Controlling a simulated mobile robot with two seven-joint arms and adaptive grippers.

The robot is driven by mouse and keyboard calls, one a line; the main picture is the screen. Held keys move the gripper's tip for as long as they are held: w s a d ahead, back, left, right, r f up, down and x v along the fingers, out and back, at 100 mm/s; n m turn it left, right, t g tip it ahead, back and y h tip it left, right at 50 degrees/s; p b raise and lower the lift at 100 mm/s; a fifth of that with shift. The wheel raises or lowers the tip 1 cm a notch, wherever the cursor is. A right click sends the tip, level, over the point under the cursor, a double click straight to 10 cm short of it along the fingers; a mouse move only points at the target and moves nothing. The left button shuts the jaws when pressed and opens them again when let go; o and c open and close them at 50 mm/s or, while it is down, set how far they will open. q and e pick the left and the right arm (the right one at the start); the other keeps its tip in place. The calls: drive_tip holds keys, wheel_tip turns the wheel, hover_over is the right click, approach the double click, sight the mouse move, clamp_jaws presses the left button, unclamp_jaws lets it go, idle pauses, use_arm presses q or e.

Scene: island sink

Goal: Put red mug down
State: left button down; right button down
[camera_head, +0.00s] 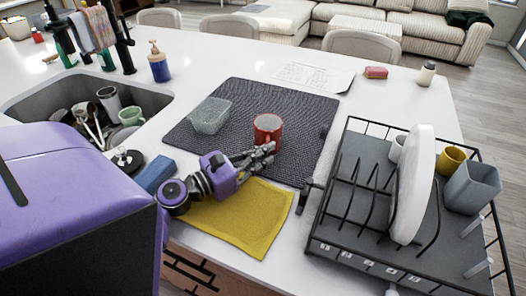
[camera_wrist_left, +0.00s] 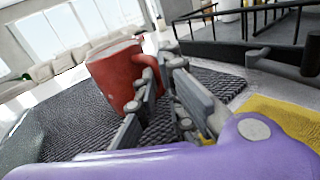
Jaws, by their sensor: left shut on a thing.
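The red mug (camera_head: 267,127) is upright over the dark grey drying mat (camera_head: 296,152), right of the glass container. In the left wrist view, the red mug (camera_wrist_left: 112,72) fills the upper left, with its handle at my fingers. My left gripper (camera_head: 266,150) reaches in from the front left and is shut on the mug's handle. The fingers also show in the left wrist view (camera_wrist_left: 155,80). I cannot tell for sure whether the mug's base touches the mat. My right gripper is not in view.
A clear glass container (camera_head: 210,115) stands on the mat. A yellow cloth (camera_head: 245,222) lies in front. The black dish rack (camera_head: 345,235) with a white plate (camera_head: 410,185) is at the right. The sink (camera_head: 50,97) with dishes is at the left. The mat's back right is clear.

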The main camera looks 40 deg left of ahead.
use_arm(q)
drive_tip(key=shift+f, duration=0.25)
drive_tip(key=c, duration=1.9)
unclamp_jaws()
drive_tip(key=shift+f, duration=0.1)
drive_tip(key=shift+o, duration=0.2)
